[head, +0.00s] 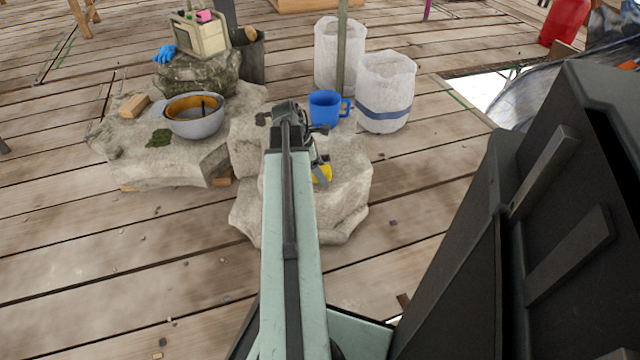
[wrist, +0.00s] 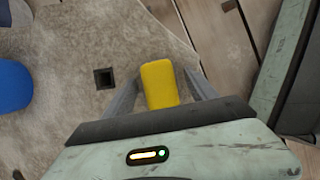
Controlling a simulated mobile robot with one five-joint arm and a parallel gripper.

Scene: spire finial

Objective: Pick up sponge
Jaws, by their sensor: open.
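The sponge (wrist: 160,84) is a yellow block with rounded corners. In the wrist view it lies between the two fingers of my gripper (wrist: 158,90), with a finger on each side. I cannot tell whether the fingers touch it.
A blue mug (head: 324,107) stands behind the sponge on the stone. White sacks (head: 386,95) stand behind it. On the left stone are a grey bowl (head: 193,124) and a tan block (head: 134,106). Plank floor in front is mostly clear.

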